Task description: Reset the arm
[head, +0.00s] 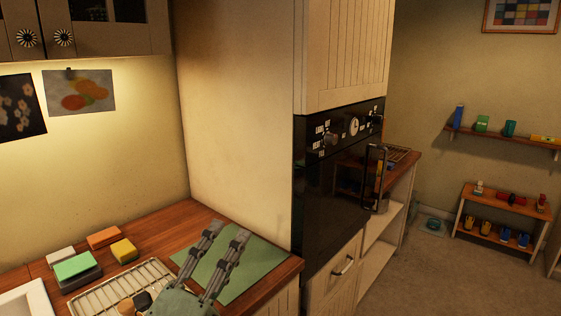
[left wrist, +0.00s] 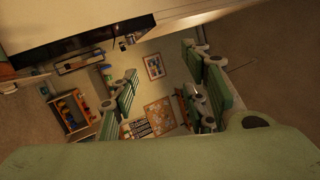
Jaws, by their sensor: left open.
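My left gripper (head: 225,241) is at the bottom middle of the head view, above the wooden counter (head: 183,226). Its two fingers are apart and point up and away, with nothing between them. The fingers of the left gripper (left wrist: 165,95) also show apart in the left wrist view, with the room visible between them. A flat green mat (head: 258,268) lies on the counter behind and beside the fingers. My right gripper is not in view.
Several sponges, including a green one (head: 73,265), lie on the counter beside a wire rack (head: 98,298). A tall cabinet with a black oven (head: 312,200) stands to the right. Beyond it are open floor (head: 425,275) and a low shelf (head: 487,238) with small items.

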